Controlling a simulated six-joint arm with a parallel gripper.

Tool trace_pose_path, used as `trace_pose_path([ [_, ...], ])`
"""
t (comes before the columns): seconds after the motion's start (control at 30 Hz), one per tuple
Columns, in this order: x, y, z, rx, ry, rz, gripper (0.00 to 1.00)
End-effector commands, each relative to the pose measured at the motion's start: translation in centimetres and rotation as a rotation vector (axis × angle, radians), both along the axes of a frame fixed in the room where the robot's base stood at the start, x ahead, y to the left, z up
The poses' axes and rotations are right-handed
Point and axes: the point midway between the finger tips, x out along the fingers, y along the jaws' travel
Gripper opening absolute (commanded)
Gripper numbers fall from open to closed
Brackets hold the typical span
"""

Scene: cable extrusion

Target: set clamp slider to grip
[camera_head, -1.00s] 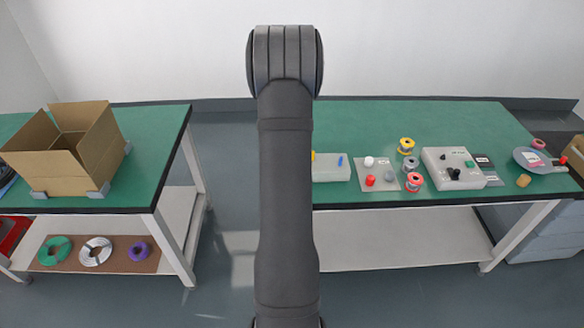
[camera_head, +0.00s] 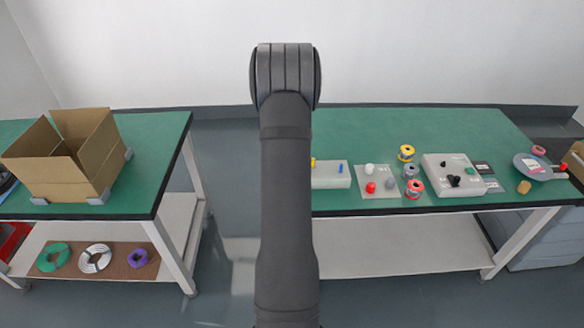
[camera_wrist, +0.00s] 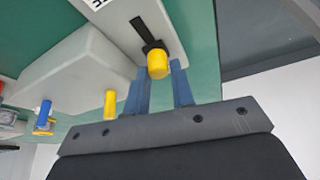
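In the wrist view a yellow knob (camera_wrist: 158,65) sits at the end of a dark slot (camera_wrist: 145,32) in a pale grey block (camera_wrist: 112,27); it looks like the clamp slider. My gripper (camera_wrist: 160,68) has two blue fingers, spread apart, with the knob between their tips. Whether either finger touches the knob I cannot tell. In the head view my arm hides the gripper and the slider.
A lower pale block (camera_wrist: 75,70) beside it carries a yellow peg (camera_wrist: 110,103) and a blue peg (camera_wrist: 44,113). On the right bench (camera_head: 460,120) stand several wire spools and a control box (camera_head: 440,187). An open carton (camera_head: 45,180) stands on the left bench.

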Motion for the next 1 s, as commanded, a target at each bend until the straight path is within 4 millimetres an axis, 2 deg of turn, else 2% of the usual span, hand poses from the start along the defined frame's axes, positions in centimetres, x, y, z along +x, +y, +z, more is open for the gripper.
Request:
trace_pose_path([
  [0.33, 0.0, 0.0, 0.2, 0.0, -0.001, 0.0, 0.3],
  [0.47, -0.3, 0.1, 1.0, 0.0, -0.002, 0.0, 0.3],
  [0.67, -1.5, 0.3, 4.0, -0.001, -0.004, 0.001, 0.3],
  [1.0, -4.1, 0.8, 10.4, 0.0, -0.005, -0.001, 0.3],
])
